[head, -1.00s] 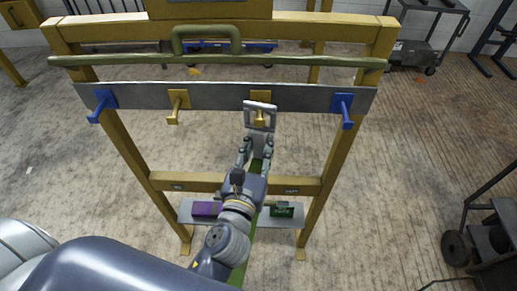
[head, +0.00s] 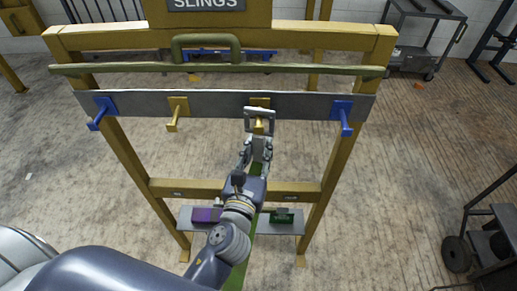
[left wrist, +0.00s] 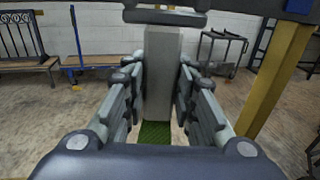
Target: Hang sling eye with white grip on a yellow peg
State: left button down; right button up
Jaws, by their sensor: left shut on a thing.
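My left gripper (head: 254,155) is shut on the white grip (left wrist: 158,80) of a sling, with a finger on each side. A pale square sling eye (head: 247,122) sits above the grip, and the green strap (left wrist: 155,134) hangs below. The right yellow peg (head: 258,125) shows through the eye's opening in the head view. Whether the peg passes through the eye or only lines up with it, I cannot tell. The left yellow peg (head: 173,121) is bare. In the left wrist view, part of the eye (left wrist: 165,18) crosses the top. My right gripper is not in view.
The pegs are on a grey rail (head: 220,106) of a yellow frame. Blue pegs stand at its left (head: 98,116) and right (head: 345,120). A green bar (head: 130,69) runs above. A low shelf (head: 243,229) holds a purple block (head: 206,215) and a green block (head: 283,218).

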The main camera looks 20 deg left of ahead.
pick_arm(q)
jog(key=c, duration=1)
grip_release()
jog(key=shift+o, duration=0.2)
notch_tip(320, 180, down, 12)
jog(key=b, duration=1)
jog(key=shift+r, duration=0.25)
